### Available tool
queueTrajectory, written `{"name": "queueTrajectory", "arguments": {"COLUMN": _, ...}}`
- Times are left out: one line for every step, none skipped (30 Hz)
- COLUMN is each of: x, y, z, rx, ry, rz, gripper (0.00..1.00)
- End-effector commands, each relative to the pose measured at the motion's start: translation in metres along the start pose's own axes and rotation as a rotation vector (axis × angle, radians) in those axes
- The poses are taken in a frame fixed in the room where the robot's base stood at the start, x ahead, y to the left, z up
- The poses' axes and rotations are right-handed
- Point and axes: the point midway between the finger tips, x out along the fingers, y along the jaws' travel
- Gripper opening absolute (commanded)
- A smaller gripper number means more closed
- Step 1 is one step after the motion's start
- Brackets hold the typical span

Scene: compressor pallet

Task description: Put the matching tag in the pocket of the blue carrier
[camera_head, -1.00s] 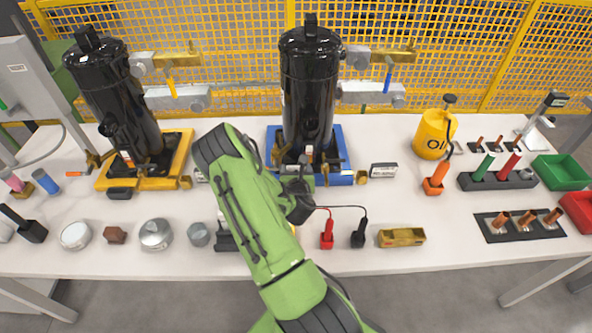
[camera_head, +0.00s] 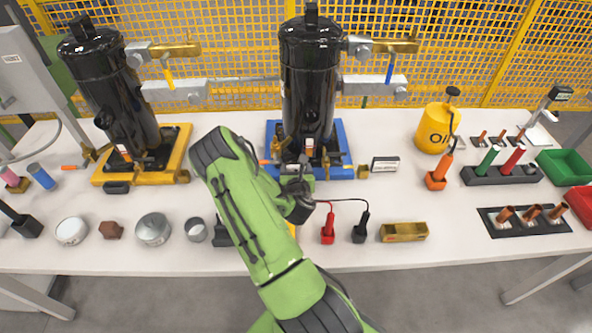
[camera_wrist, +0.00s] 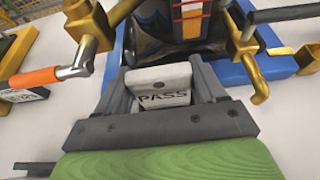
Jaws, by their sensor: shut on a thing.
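My gripper (camera_wrist: 160,95) is shut on a white tag (camera_wrist: 163,82) marked PASS, which sits between the two grey fingers. In the wrist view the tag is right at the near edge of the blue carrier (camera_wrist: 236,76). I cannot tell whether it touches the carrier or is inside a pocket; the pocket is not clearly visible. In the head view the blue carrier (camera_head: 342,172) stands at the back middle under a black compressor (camera_head: 309,85). My green arm hides its front left part, the gripper's fingertips and the tag.
Brass fittings (camera_wrist: 258,90) and an orange-handled part (camera_wrist: 38,78) flank the gripper closely. A yellow carrier (camera_head: 180,160) with another compressor (camera_head: 110,95) stands left. A small labelled block (camera_head: 385,163) lies right of the blue carrier.

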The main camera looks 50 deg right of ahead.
Motion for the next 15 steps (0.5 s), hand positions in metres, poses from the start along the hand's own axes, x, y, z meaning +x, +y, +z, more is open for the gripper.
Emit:
{"name": "queueTrajectory", "arguments": {"x": 0.0008, "y": 0.0001, "z": -0.0019, "rx": -0.001, "ry": 0.000, "rz": 0.000, "gripper": 0.41}}
{"name": "queueTrajectory", "arguments": {"x": 0.0011, "y": 0.0001, "z": -0.0024, "rx": -0.001, "ry": 0.000, "rz": 0.000, "gripper": 0.41}}
{"name": "queueTrajectory", "arguments": {"x": 0.0014, "y": 0.0001, "z": -0.0031, "rx": -0.001, "ry": 0.000, "rz": 0.000, "gripper": 0.41}}
{"name": "queueTrajectory", "arguments": {"x": 0.0016, "y": 0.0001, "z": -0.0037, "rx": -0.001, "ry": 0.000, "rz": 0.000, "gripper": 0.41}}
{"name": "queueTrajectory", "arguments": {"x": 0.0018, "y": 0.0001, "z": -0.0043, "rx": -0.001, "ry": 0.000, "rz": 0.000, "gripper": 0.41}}
{"name": "queueTrajectory", "arguments": {"x": 0.0021, "y": 0.0001, "z": -0.0050, "rx": 0.000, "ry": 0.000, "rz": 0.000, "gripper": 0.41}}
{"name": "queueTrajectory", "arguments": {"x": 0.0024, "y": 0.0001, "z": -0.0056, "rx": 0.000, "ry": 0.000, "rz": 0.000, "gripper": 0.41}}
{"name": "queueTrajectory", "arguments": {"x": 0.0026, "y": 0.0001, "z": -0.0061, "rx": 0.000, "ry": 0.000, "rz": 0.000, "gripper": 0.41}}
{"name": "queueTrajectory", "arguments": {"x": 0.0029, "y": 0.0001, "z": -0.0069, "rx": 0.000, "ry": 0.000, "rz": 0.000, "gripper": 0.41}}
{"name": "queueTrajectory", "arguments": {"x": 0.0029, "y": 0.0001, "z": -0.0069, "rx": 0.000, "ry": 0.000, "rz": 0.000, "gripper": 0.71}}
{"name": "queueTrajectory", "arguments": {"x": 0.0027, "y": 0.0000, "z": -0.0064, "rx": 0.001, "ry": 0.000, "rz": 0.000, "gripper": 0.76}}
{"name": "queueTrajectory", "arguments": {"x": 0.0026, "y": 0.0000, "z": -0.0061, "rx": 0.001, "ry": 0.000, "rz": 0.000, "gripper": 0.82}}
{"name": "queueTrajectory", "arguments": {"x": 0.0026, "y": 0.0001, "z": -0.0061, "rx": 0.001, "ry": 0.000, "rz": 0.000, "gripper": 0.86}}
{"name": "queueTrajectory", "arguments": {"x": 0.0026, "y": 0.0000, "z": -0.0060, "rx": 0.001, "ry": 0.000, "rz": 0.000, "gripper": 0.91}}
{"name": "queueTrajectory", "arguments": {"x": 0.0025, "y": 0.0000, "z": -0.0060, "rx": 0.001, "ry": 0.000, "rz": 0.000, "gripper": 0.97}}
